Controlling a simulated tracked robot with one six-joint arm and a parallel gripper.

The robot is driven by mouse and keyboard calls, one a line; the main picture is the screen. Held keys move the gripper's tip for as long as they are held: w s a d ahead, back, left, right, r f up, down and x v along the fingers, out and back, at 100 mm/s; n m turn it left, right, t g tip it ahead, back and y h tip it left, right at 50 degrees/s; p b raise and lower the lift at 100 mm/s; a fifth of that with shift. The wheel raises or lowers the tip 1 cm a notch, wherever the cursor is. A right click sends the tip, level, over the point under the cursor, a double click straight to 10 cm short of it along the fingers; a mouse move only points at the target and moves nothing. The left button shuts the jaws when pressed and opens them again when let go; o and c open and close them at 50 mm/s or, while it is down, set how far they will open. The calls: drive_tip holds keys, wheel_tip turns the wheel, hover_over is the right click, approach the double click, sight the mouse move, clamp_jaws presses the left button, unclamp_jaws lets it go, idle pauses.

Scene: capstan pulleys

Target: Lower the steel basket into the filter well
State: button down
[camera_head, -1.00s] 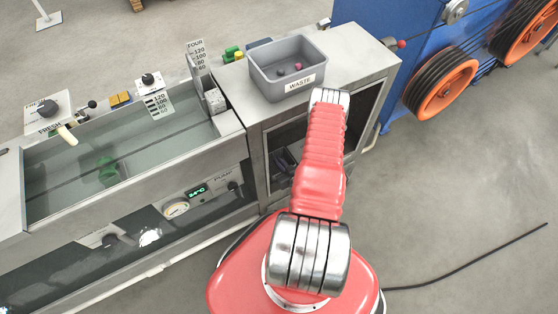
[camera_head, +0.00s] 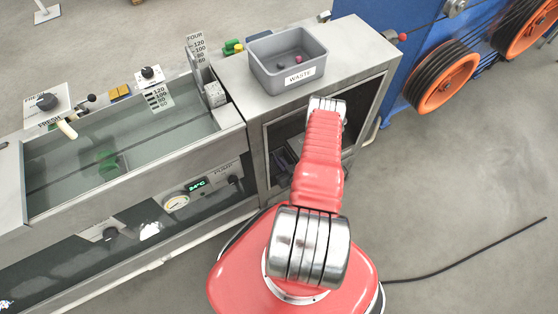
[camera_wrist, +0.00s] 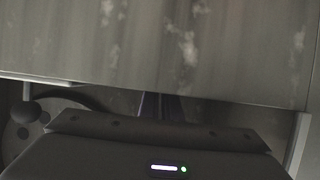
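I cannot pick out a steel basket or a filter well for certain in either view. My red arm reaches up in the head view and hides its own far end beside the steel cabinet (camera_head: 262,160). In the wrist view a dark housing with a lit strip and a green light fills the bottom. Two dark narrow shapes stand above it, perhaps my gripper's fingers (camera_wrist: 160,106); it is too dim to tell whether they are open or hold anything. A stained grey panel (camera_wrist: 150,40) fills the top of that view.
A liquid-filled tank (camera_head: 222,128) with a green object (camera_head: 107,162) in it lies left. A grey waste bin (camera_head: 262,76) with small items stands on the cabinet top. A blue machine (camera_head: 372,20) with orange pulleys (camera_head: 441,82) is right. A cable (camera_head: 470,260) lies on open floor.

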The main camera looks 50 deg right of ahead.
idle(0.3)
drive_tip(key=c, duration=1.9)
unclamp_jaws()
drive_tip(key=shift+f, duration=0.1)
drive_tip(key=v, duration=1.3)
drive_tip(key=shift+s, duration=0.35)
drive_tip(key=shift+s+a, duration=0.1)
